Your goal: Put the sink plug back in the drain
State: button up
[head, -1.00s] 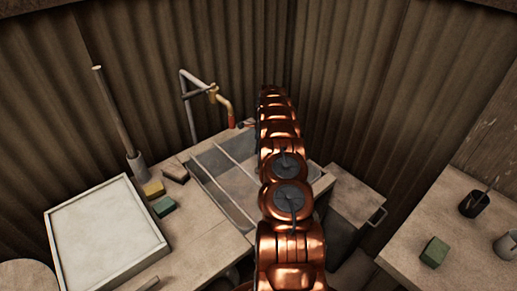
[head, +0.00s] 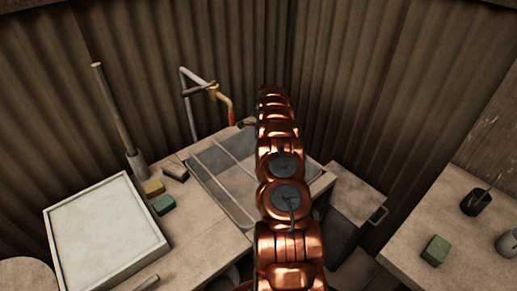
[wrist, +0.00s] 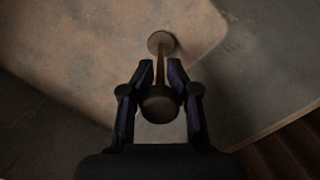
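In the wrist view, the two dark fingers of my gripper (wrist: 160,70) stand on either side of a slim tan stem. The stem belongs to what looks like the plug: it has a dark round knob (wrist: 159,104) between the fingers and a small pale disc (wrist: 161,42) at its far end, beyond the fingertips. I cannot tell whether the fingers press on it or only stand around it. In the head view, my copper arm hides the gripper, the plug and part of the grey sink (head: 208,167). I cannot make out the drain.
A tap (head: 231,108) stands at the sink's back edge. To its left are a pale square tray (head: 158,247), a yellow block (head: 153,188) and a green block (head: 163,205). A right-hand table (head: 456,226) holds another green block (head: 435,250) and a dark cup (head: 475,203). Corrugated walls close the corner.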

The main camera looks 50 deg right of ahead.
jog(key=o, duration=0.6)
jog(key=shift+c, duration=0.2)
jog(key=r, duration=0.4)
jog(key=s+r, duration=0.1)
jog(key=r, duration=0.3)
jog(key=d+r, duration=0.1)
jog(key=r, duration=0.3)
jog(key=shift+s, duration=0.2)
